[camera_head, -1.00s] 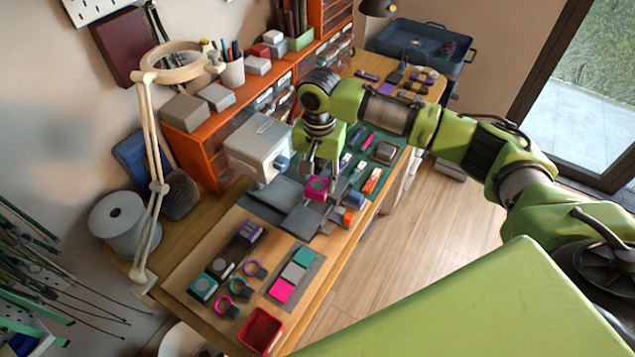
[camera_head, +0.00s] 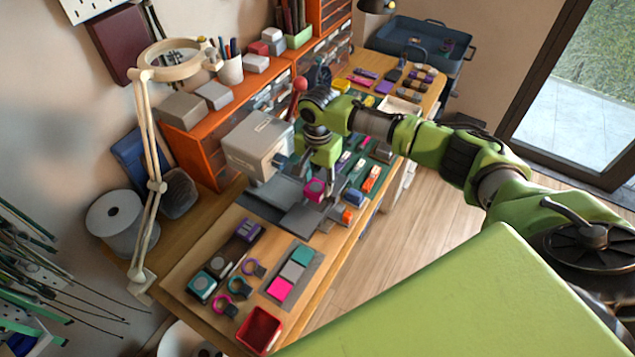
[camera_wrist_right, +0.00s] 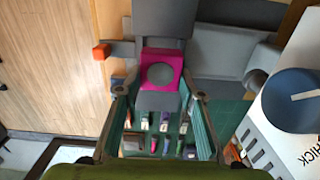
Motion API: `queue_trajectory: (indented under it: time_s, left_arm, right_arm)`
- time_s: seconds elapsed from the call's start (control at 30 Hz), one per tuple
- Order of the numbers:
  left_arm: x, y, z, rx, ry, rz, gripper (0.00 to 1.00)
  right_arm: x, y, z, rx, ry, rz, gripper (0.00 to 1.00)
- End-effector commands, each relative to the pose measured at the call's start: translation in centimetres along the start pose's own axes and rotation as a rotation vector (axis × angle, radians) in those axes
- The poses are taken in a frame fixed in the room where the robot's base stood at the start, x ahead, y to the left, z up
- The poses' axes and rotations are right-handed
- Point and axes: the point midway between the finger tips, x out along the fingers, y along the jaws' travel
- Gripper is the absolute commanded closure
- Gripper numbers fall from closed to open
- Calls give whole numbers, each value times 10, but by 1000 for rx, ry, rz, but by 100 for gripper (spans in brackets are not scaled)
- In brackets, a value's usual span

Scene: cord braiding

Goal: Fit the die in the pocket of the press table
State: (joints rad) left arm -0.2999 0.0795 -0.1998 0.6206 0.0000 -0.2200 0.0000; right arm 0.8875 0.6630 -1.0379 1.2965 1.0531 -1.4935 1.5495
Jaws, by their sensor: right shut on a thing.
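The die is a magenta block with a round grey face (camera_head: 315,189); it also shows in the right wrist view (camera_wrist_right: 160,72). My right gripper (camera_head: 320,172) points down and is shut on the die. The die is over the grey press table (camera_head: 300,217), beside the pale grey press housing (camera_head: 259,147). I cannot tell whether the die touches the table or hangs just above it. The pocket cannot be made out. My left gripper is not in view.
A red-knobbed lever (camera_head: 300,85) stands behind the press. A green mat with several small coloured parts lies behind the die. In front are a grey strip with coloured squares (camera_head: 305,256), several rings and a red tray (camera_head: 260,331). A lamp (camera_head: 152,170) stands at left.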

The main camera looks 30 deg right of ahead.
Motion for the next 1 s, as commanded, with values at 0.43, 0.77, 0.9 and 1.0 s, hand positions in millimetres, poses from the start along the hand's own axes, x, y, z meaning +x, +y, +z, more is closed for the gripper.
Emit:
queue_trajectory:
  time_s: [0.43,0.77,0.9,1.0]
  left_arm:
    - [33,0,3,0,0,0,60]
    - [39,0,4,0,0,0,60]
    - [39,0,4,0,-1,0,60]
    - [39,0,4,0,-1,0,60]
  right_arm:
    - [29,0,0,-1,0,1,89]
    - [49,-1,0,0,-1,-1,89]
    - [51,-1,0,-1,0,-1,89]
    - [51,0,0,-1,0,-1,89]
